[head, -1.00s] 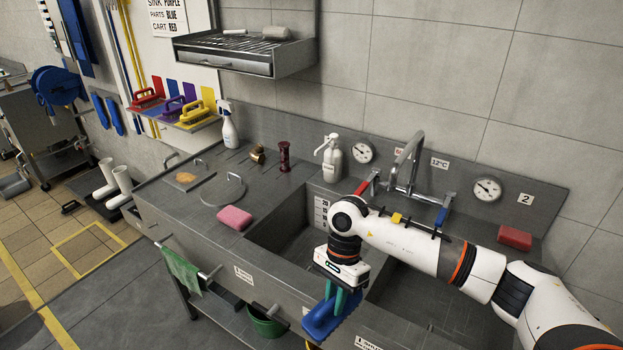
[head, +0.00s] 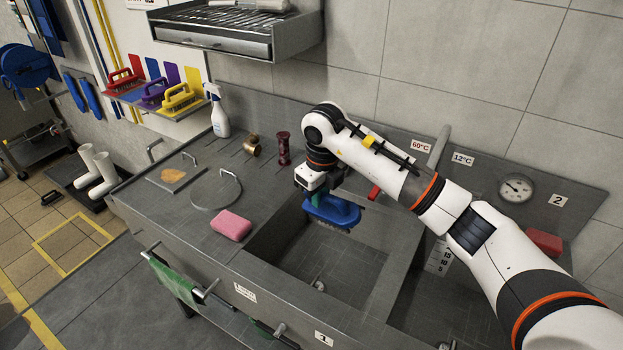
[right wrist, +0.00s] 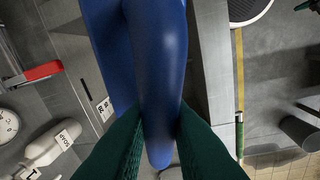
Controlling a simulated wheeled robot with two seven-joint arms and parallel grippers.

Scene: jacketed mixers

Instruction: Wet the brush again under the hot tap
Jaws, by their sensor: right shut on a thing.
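My right gripper (head: 322,190) is shut on the blue brush (head: 335,212), which hangs bristles down over the left basin (head: 262,248) near its back edge. In the right wrist view the green fingers (right wrist: 152,135) grip the blue handle (right wrist: 150,50) from both sides. The red tap lever (head: 374,192) shows just right of the brush, under my arm; a red lever (right wrist: 35,75) also shows in the right wrist view. The 60°C label (head: 421,146) is on the backsplash. My left gripper is out of view.
A pink sponge (head: 231,225) lies on the counter left of the basin. A spray bottle (head: 218,112) and a dark red stand-up item (head: 283,148) stand behind. A wall shelf (head: 225,35) juts out above.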

